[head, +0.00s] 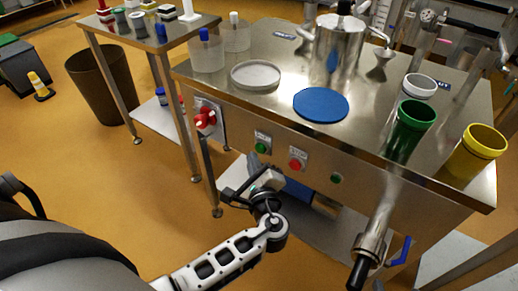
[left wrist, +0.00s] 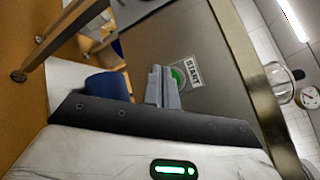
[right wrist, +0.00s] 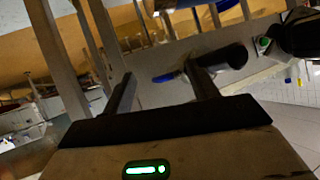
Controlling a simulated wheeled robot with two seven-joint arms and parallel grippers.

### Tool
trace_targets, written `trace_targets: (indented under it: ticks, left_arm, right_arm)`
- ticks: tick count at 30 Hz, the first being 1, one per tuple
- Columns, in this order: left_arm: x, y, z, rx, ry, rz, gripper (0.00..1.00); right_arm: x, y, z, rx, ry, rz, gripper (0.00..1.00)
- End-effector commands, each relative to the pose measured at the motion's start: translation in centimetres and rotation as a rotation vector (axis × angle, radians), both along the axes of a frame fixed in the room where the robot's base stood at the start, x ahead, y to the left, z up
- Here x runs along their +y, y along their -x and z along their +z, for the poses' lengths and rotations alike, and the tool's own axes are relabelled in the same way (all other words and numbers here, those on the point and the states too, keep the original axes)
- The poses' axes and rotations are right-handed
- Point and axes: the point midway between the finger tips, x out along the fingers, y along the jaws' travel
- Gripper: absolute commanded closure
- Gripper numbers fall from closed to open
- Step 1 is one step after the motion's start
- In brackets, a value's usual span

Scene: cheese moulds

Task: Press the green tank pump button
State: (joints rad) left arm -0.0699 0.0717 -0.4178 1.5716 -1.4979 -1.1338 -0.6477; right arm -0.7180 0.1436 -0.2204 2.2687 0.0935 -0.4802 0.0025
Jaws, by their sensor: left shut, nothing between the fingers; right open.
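A green button (head: 261,147) with a white label sits on the front panel of the steel table. It also shows in the left wrist view (left wrist: 179,75), beside a START label (left wrist: 190,71). My left gripper (head: 255,162) is shut and empty, just below and in front of this button. In the left wrist view its closed fingers (left wrist: 162,82) partly cover the button; I cannot tell whether they touch it. My right gripper (right wrist: 163,88) is open and empty in the right wrist view, away from the buttons.
A red button (head: 296,165) and another green button (head: 336,179) are to the right on the same panel. A pipe with a black end (head: 362,268) juts out at the right front. The tabletop holds cups and a blue disc (head: 320,105).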

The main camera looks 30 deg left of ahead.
Motion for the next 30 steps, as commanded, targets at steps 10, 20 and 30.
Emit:
trace_targets:
  ticks: [10,20,30]
  left_arm:
    - [0.01,-0.01,0.0,0.0,0.0,0.0,1.0]
    - [0.01,-0.01,0.0,0.0,0.0,0.0,1.0]
    - [-0.04,-0.73,0.01,-0.001,0.0,0.001,1.0]
  right_arm:
    - [-0.02,0.02,-0.04,0.001,0.0,0.0,0.41]
    - [-0.04,0.01,-0.06,0.001,0.001,-0.001,0.41]
    - [-0.03,0.01,-0.25,0.002,0.001,-0.001,0.41]
